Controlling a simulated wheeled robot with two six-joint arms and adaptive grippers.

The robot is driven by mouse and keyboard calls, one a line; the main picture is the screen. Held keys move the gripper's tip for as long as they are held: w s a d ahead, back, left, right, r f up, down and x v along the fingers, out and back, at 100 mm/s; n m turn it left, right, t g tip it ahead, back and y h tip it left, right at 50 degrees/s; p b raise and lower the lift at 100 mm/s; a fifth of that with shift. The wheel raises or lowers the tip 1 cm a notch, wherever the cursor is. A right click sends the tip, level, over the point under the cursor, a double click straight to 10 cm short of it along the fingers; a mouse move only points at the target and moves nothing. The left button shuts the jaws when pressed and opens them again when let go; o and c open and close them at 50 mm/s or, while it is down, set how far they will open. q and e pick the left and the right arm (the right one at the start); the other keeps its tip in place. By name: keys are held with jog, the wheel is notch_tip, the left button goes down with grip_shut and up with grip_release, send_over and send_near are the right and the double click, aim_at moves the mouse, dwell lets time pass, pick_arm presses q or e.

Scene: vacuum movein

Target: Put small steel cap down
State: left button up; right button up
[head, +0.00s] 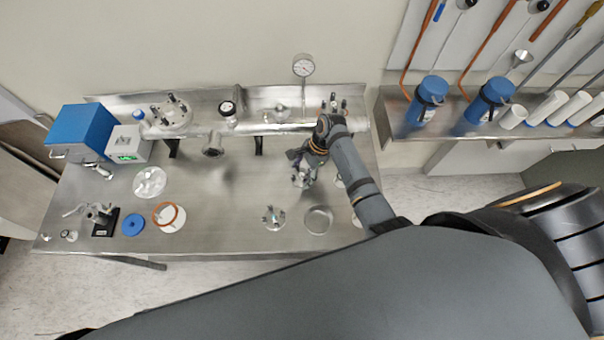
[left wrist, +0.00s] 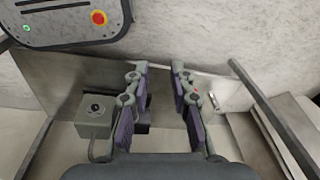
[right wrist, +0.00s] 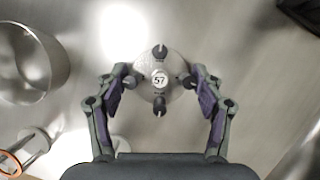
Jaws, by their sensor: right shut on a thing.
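The small steel cap (right wrist: 158,72) is round, with dark knobs around its rim and a white label reading 57. In the right wrist view it sits between the two fingers of my right gripper (right wrist: 160,84), which is shut on it. In the head view my right gripper (head: 299,160) is over the right half of the steel bench (head: 235,215), with the cap (head: 301,181) below it. I cannot tell whether the cap touches the bench. My left gripper (left wrist: 158,75) is open and empty in the left wrist view, and is not in the head view.
A similar knobbed cap (head: 274,218) and a round steel dish (head: 319,220) stand near the front edge. A blue disc (head: 133,225) and orange ring (head: 168,215) lie left. The bench middle is clear.

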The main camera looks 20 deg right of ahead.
jog(key=o, duration=1.3)
jog(key=shift+w+f, duration=0.1)
jog(key=shift+o, duration=2.3)
pick_arm(q)
jog(key=shift+s+a+f+b, duration=0.2)
jog(key=shift+s, duration=0.3)
jog(key=shift+s+a+f+b, duration=0.2)
jog(key=shift+s, duration=0.3)
pick_arm(e)
jog(key=v, duration=1.2)
